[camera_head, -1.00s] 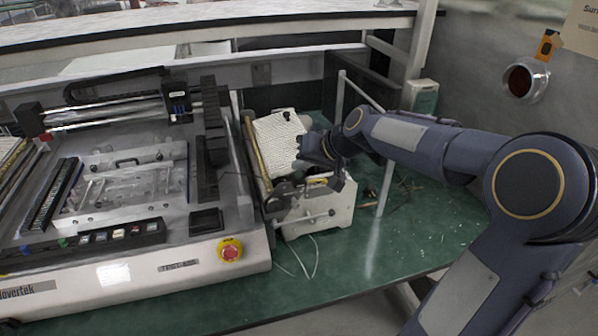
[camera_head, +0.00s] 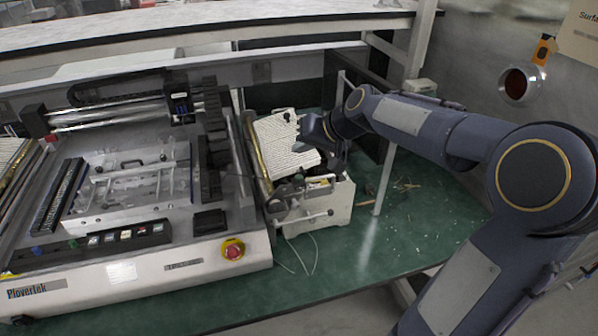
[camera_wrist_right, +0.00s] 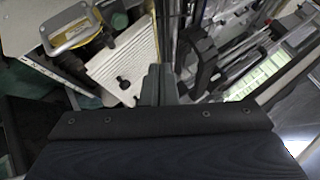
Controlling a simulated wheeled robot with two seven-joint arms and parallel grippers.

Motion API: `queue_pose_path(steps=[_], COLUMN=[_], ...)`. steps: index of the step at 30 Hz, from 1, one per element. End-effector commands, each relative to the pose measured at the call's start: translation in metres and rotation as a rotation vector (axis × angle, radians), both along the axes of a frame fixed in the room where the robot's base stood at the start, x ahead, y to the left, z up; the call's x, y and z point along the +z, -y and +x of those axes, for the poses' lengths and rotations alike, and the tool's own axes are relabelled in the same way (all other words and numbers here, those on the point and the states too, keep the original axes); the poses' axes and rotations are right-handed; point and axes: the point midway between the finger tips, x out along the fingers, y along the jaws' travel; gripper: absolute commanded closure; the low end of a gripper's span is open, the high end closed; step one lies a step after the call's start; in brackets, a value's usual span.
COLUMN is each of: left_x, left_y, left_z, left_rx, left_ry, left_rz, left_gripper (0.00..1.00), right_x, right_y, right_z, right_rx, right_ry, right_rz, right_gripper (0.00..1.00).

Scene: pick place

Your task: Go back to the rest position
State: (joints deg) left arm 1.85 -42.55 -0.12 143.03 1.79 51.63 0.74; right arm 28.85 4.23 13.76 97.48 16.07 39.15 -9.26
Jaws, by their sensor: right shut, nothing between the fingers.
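My right arm comes in from the right in the head view. My right gripper (camera_head: 297,150) is in front of and above the white ribbed tray (camera_head: 272,140) of the small white machine, and it looks apart from it. In the right wrist view the right gripper (camera_wrist_right: 158,75) shows its fingers shut together, with nothing between them. The white ribbed tray also shows in the right wrist view (camera_wrist_right: 125,65), left of the fingers. My left gripper is not in view.
A large white machine (camera_head: 130,275) with a red knob (camera_head: 233,249) fills the left of the green table (camera_head: 370,255). The small white machine (camera_head: 335,205) stands beside it. A grey post (camera_head: 386,175) rises near my right forearm. The table's front right is mostly clear.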

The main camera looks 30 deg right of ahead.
Motion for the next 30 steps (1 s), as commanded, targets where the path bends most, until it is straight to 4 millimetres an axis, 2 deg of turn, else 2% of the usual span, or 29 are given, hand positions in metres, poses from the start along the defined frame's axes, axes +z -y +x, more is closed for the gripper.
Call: queue_pose_path(steps=[19, 22, 23, 26, 29, 30], left_x=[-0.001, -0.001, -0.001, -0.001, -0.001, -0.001], left_y=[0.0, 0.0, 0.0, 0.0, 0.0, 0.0], left_z=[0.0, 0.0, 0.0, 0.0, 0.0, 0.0], left_rx=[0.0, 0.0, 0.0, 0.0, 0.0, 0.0], left_ry=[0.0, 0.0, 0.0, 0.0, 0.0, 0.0], left_rz=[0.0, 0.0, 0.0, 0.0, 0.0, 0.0], left_gripper=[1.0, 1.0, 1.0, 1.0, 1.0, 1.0], right_x=[-0.001, 0.0, 0.001, 0.005, 0.002, -0.002], right_y=[0.0, -0.005, -0.009, -0.03, -0.058, -0.068], right_z=[0.0, -0.006, -0.011, -0.046, -0.103, -0.128], right_rx=[0.001, 0.009, 0.014, 0.051, 0.099, 0.118], right_ry=[-0.001, -0.004, -0.007, -0.028, -0.061, -0.078], right_rz=[0.0, -0.005, -0.009, -0.041, -0.078, -0.09], right_gripper=[1.0, 1.0, 1.0, 1.0, 1.0, 1.0])
